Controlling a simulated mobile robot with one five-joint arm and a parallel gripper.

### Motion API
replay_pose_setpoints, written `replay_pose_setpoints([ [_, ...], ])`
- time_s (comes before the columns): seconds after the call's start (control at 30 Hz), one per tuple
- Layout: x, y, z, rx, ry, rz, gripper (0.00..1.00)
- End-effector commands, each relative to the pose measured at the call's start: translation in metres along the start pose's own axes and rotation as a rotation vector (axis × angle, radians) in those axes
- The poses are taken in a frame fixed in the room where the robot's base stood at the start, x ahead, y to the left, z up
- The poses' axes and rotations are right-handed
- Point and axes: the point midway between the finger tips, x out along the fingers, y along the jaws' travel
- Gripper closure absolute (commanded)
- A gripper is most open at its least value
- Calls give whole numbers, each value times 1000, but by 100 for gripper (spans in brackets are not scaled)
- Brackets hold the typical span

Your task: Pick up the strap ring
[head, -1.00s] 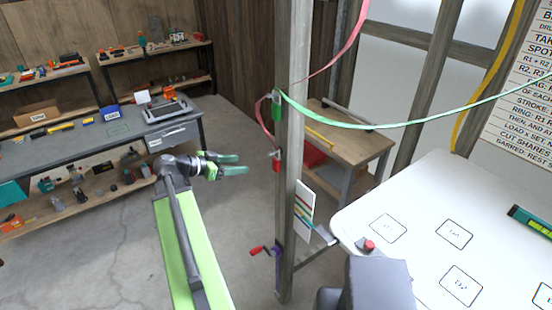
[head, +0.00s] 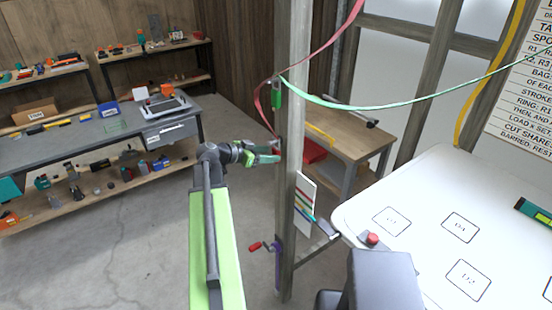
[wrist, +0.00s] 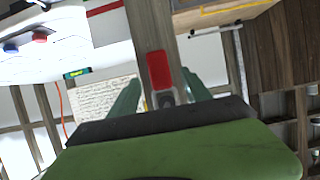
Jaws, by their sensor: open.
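My gripper (head: 270,153) is open at the left side of the upright post (head: 290,200). In the wrist view its two green fingers (wrist: 162,85) stand apart. Between them shows a red piece (wrist: 159,68) on the post, with a grey end (wrist: 167,97) bearing a dark round spot. I cannot tell for sure whether this end is the strap ring. The gripper body hides its lower part, and contact with the fingers cannot be told. In the head view a red strap (head: 262,108) hangs down towards my gripper, which hides the red piece there.
A green buckle (head: 277,97) and green strap (head: 400,105) are higher on the post. A red-handled purple piece (head: 277,262) is lower. A white table (head: 420,215) stands right, a wooden bench (head: 350,145) behind, a grey workbench (head: 60,145) left.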

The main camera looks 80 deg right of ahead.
Motion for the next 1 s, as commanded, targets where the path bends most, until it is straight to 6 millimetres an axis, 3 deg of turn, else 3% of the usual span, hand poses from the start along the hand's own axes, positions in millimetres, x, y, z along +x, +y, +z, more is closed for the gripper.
replay_pose_setpoints([
  [0.13, 26, -1, 3, 0, 0, 1, 44],
  [0.37, 27, 0, 1, -1, 0, 0, 45],
  [0.77, 28, 0, 0, -1, 0, 1, 97],
  [1.0, 28, 0, 0, 0, 1, 1, 100],
])
